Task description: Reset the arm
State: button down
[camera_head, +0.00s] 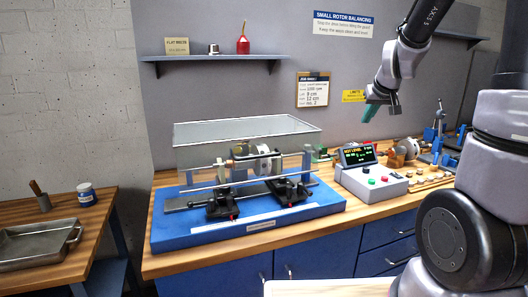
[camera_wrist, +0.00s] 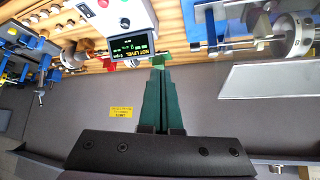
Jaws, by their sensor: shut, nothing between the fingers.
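My gripper (camera_head: 371,112) hangs from my arm in the upper right of the head view, in the air above the control box and in front of the grey back panel. In the wrist view its two green fingers (camera_wrist: 163,100) lie together, shut, with nothing between them. The balancing machine (camera_head: 250,222) stands on the bench to the left, on a blue base. Its rotor (camera_head: 262,163) sits under a clear cover (camera_head: 245,130). The control box (camera_head: 372,183) has a small screen (camera_head: 357,155), which reads "NOT LEVEL" in the wrist view (camera_wrist: 130,46).
Blue fixtures (camera_head: 437,135) and small round parts (camera_head: 420,180) crowd the bench's right side. A side table with a metal tray (camera_head: 38,245) stands at far left. Air around my gripper looks clear.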

jog(key=s+a+r+m+y, duration=0.1)
jog(key=s+a+r+m, duration=0.1)
jog(key=s, duration=1)
jog(key=s+a+r+m+g+y, duration=0.1)
jog(key=s+a+r, duration=0.4)
jog(key=s, duration=0.8)
notch_tip(320, 180, up, 2)
jog(key=shift+s+a+r+m, duration=0.15)
jog(key=shift+a+m, duration=0.1)
jog(key=shift+m, duration=0.15)
dwell(0.4)
